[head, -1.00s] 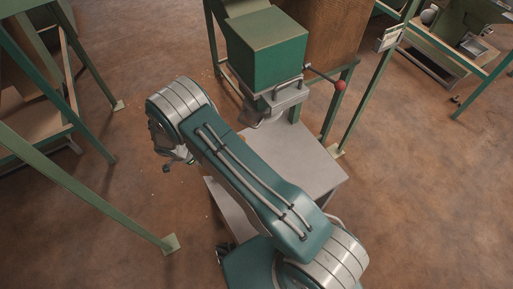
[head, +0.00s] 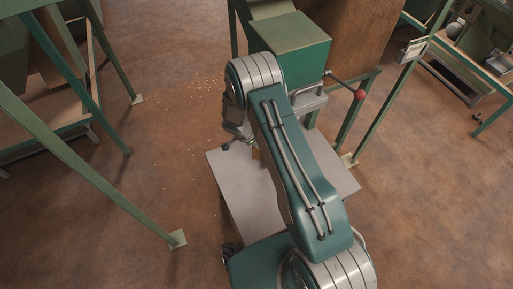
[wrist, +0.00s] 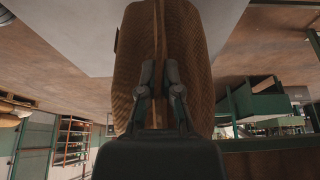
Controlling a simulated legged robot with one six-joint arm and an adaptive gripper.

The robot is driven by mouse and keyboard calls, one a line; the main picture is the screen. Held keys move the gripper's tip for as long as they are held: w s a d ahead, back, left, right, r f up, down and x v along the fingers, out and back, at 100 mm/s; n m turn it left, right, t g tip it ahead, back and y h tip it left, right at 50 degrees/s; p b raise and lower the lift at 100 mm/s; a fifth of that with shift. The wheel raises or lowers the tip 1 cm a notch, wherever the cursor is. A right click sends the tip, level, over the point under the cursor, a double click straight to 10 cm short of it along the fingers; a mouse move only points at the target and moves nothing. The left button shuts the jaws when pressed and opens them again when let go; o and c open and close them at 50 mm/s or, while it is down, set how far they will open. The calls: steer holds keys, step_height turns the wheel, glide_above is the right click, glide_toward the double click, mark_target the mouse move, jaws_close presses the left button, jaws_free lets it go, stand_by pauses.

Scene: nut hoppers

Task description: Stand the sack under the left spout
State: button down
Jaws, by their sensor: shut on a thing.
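The sack (wrist: 196,45) is brown and woven, and fills the middle of the wrist view. My gripper (wrist: 160,85) is shut on a raised fold of it, one finger on each side. In the head view my arm hides the gripper and nearly all of the sack; only a small brown patch (head: 256,154) shows beside the arm, over the grey stand (head: 235,178). The green hopper box (head: 292,45) stands behind my arm, with a grey metal fitting (head: 311,101) beneath it. The spout opening is hidden. I cannot tell whether the sack touches the stand.
A lever with a red knob (head: 360,95) sticks out right of the box. Green frame posts (head: 105,192) stand at left, and another post (head: 392,85) at right. Pale bits (head: 205,84) lie scattered on the brown floor. Open floor lies left of the stand.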

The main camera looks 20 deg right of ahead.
steer(key=x, duration=0.3)
steer(key=shift+a+f, duration=0.3)
steer(key=shift+f, duration=0.05)
steer(key=c, duration=0.8)
jaws_free()
steer(key=v, duration=1.2)
steer(key=shift+s, duration=0.15)
